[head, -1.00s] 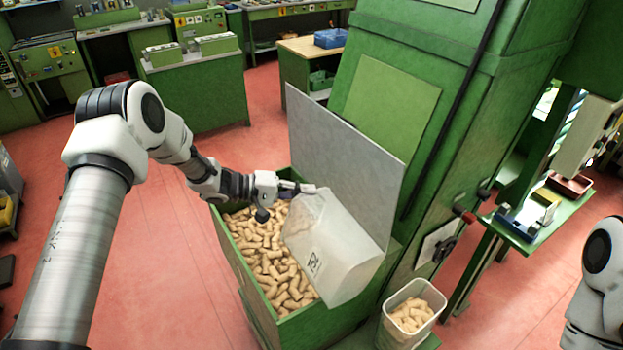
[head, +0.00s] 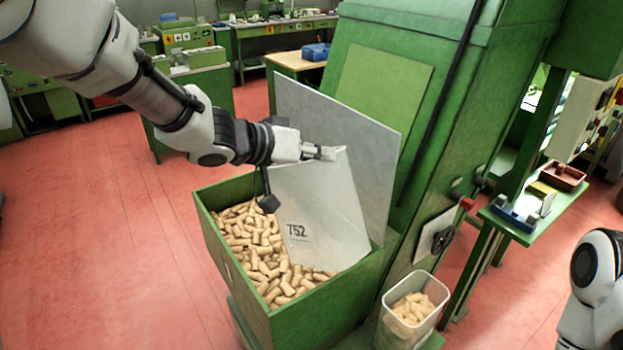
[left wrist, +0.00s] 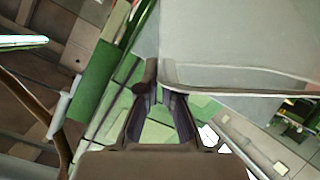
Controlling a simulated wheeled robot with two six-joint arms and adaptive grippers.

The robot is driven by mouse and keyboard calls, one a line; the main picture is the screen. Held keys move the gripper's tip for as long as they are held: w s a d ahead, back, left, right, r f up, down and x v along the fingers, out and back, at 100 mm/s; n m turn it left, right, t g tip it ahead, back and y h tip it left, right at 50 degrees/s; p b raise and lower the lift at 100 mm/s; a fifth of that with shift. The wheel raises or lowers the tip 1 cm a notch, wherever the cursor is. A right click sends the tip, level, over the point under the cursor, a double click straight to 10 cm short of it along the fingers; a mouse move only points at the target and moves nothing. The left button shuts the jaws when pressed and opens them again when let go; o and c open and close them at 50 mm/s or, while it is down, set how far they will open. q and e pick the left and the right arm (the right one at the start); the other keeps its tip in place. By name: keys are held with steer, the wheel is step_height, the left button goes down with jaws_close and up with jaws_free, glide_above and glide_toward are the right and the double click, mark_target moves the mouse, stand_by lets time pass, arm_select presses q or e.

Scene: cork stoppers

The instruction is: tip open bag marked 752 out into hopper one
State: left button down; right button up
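The pale, translucent bag marked 752 (head: 318,215) stands tilted over the green hopper (head: 235,290), its lower edge down by the corks. The black 752 label faces me at its lower left. My left gripper (head: 326,153) is at the bag's upper edge and looks shut on it. In the left wrist view the bag (left wrist: 235,45) fills the upper right, beyond the fingertips of my left gripper (left wrist: 160,95). I cannot make out the bag's mouth or what is left inside. Many cork stoppers (head: 250,245) lie in the hopper. My right gripper is out of view.
A grey upright panel (head: 365,150) stands behind the bag, against the tall green machine (head: 455,110). A clear tub of corks (head: 411,310) stands right of the hopper. A small green shelf (head: 545,215) holds small boxes. Red floor is clear on the left.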

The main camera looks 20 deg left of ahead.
arm_select(q)
steer(key=shift+s+d+r+m+y+b, duration=0.15)
steer(key=shift+s+d+m+y+b, duration=0.1)
steer(key=shift+d+m+y+b, duration=0.25)
steer(key=m+b, duration=0.1)
steer(key=b, duration=0.1)
steer(key=f+t+b, duration=0.1)
steer(key=b, duration=0.2)
steer(key=shift+s+d+m+y, duration=0.3)
steer(key=shift+s+m+y, duration=0.05)
steer(key=shift+m+y, duration=0.05)
steer(key=shift+f+t+b, duration=0.1)
steer(key=shift+t+b, duration=0.2)
steer(key=shift+t, duration=0.1)
steer(key=shift+m, duration=0.4)
steer(key=shift+d+r, duration=0.2)
steer(key=shift+s, duration=0.1)
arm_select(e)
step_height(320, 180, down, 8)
arm_select(q)
steer(key=shift+a+y, duration=0.15)
steer(key=shift+y, duration=0.15)
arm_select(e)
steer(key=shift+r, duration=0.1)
